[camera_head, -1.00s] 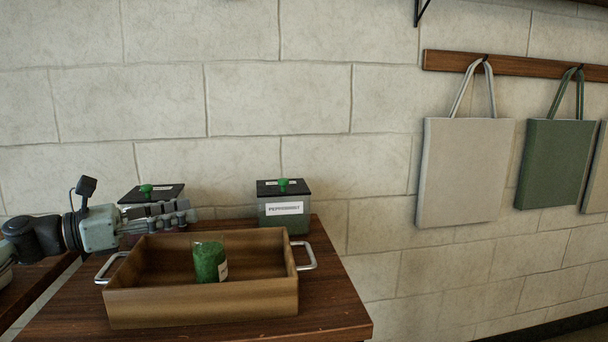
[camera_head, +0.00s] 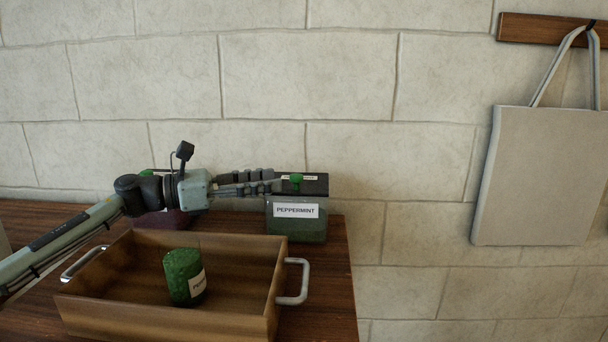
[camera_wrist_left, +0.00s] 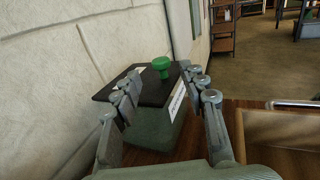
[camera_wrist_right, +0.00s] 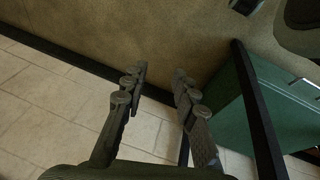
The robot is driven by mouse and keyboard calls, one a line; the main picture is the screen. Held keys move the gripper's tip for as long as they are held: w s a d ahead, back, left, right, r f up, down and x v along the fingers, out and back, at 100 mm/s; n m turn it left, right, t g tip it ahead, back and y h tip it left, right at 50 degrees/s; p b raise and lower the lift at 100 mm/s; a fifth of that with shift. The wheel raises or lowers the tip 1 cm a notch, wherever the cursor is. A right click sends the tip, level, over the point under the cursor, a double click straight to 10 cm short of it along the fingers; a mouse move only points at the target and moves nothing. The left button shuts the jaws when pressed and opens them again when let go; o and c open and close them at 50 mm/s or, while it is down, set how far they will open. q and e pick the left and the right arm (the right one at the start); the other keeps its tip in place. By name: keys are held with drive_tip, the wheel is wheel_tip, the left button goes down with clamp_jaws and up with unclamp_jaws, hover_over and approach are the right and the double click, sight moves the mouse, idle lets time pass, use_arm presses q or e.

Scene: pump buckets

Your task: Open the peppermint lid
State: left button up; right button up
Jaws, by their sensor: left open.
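The peppermint container (camera_head: 297,228) stands on the table near the wall, with a white PEPPERMINT label on its front. Its dark flat lid (camera_head: 318,187) with a green knob (camera_head: 297,178) sits on top. My left gripper (camera_head: 277,180) is open at the left side of the lid. In the left wrist view the knob (camera_wrist_left: 162,64) shows ahead, between the open fingertips and apart from them. The lid (camera_wrist_left: 150,88) lies below and beyond the fingers. My right gripper (camera_wrist_right: 160,72) is open and empty, above the floor, away from the table.
A wooden tray (camera_head: 170,318) with metal handles stands in front, holding a green labelled jar (camera_head: 184,276). A second, reddish container (camera_head: 165,222) is mostly hidden behind my left arm. The wall is close behind. A grey bag (camera_head: 530,180) hangs at right. A green cabinet (camera_wrist_right: 285,105) is beside my right gripper.

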sight(297, 175)
use_arm(q)
drive_tip(key=p+x, duration=0.1)
drive_tip(key=x, duration=0.4)
drive_tip(key=shift+d+r, duration=0.1)
drive_tip(key=shift+d, duration=0.15)
drive_tip(key=shift+w+d, duration=0.3)
drive_tip(key=shift+d, duration=0.3)
use_arm(e)
drive_tip(key=shift+w+a+f, duration=0.1)
drive_tip(key=shift+w+f, duration=0.05)
drive_tip(key=shift+f, duration=0.7)
drive_tip(key=shift+w+f, duration=0.1)
drive_tip(key=shift+f, duration=0.75)
use_arm(q)
clamp_jaws()
